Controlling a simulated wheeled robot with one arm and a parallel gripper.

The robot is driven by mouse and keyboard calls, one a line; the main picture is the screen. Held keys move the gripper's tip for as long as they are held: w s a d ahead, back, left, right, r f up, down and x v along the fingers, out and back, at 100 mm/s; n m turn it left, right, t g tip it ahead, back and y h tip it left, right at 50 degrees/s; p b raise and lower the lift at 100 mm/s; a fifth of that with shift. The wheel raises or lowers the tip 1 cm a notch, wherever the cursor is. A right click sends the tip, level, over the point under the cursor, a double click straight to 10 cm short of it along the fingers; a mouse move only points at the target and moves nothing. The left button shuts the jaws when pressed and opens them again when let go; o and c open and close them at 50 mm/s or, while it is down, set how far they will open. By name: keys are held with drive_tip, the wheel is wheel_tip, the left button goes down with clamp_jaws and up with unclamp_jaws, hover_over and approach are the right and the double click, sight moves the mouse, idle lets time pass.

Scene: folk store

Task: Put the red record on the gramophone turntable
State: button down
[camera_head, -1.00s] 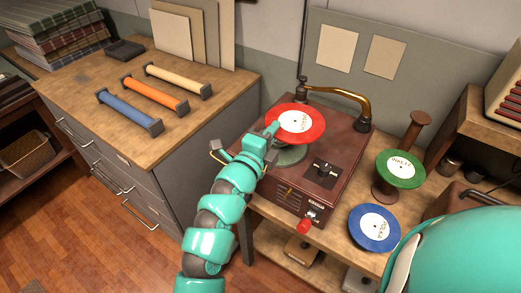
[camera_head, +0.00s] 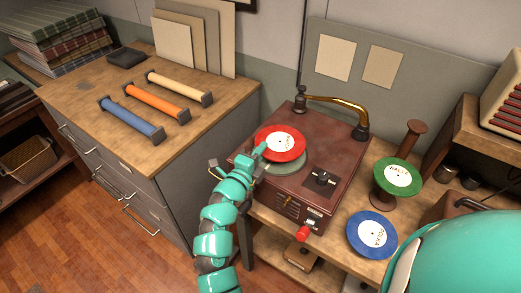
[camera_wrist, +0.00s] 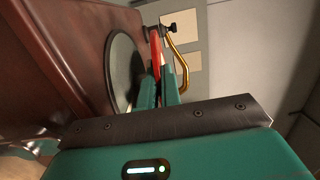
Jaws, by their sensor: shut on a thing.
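The red record (camera_head: 280,143) has a white label and is held by its near edge in my gripper (camera_head: 260,151). In the head view it overlaps the far left part of the grey-green turntable (camera_head: 290,166) on the gramophone (camera_head: 322,160), a dark red box. In the wrist view the record (camera_wrist: 155,55) shows edge-on between my fingers (camera_wrist: 167,88), with a gap between it and the turntable disc (camera_wrist: 122,70). The record is above the turntable, not resting on it. The turntable's centre is hidden in the head view.
A brass tonearm (camera_head: 338,105) arcs along the gramophone's back edge. A green record (camera_head: 398,176) rests on a spool-like stand, and a blue record (camera_head: 371,235) lies on the bench to the right. A cabinet (camera_head: 200,125) with coloured bars stands at left.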

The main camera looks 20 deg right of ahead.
drive_tip(key=shift+f, duration=0.25)
drive_tip(key=shift+f, duration=0.1)
drive_tip(key=c, duration=1.6)
unclamp_jaws()
drive_tip(key=shift+s+a, duration=0.15)
drive_tip(key=shift+a, duration=0.1)
drive_tip(key=b+v, duration=0.4)
drive_tip(key=v, duration=0.7)
drive_tip(key=shift+s+a, duration=0.15)
drive_tip(key=shift+s, duration=0.05)
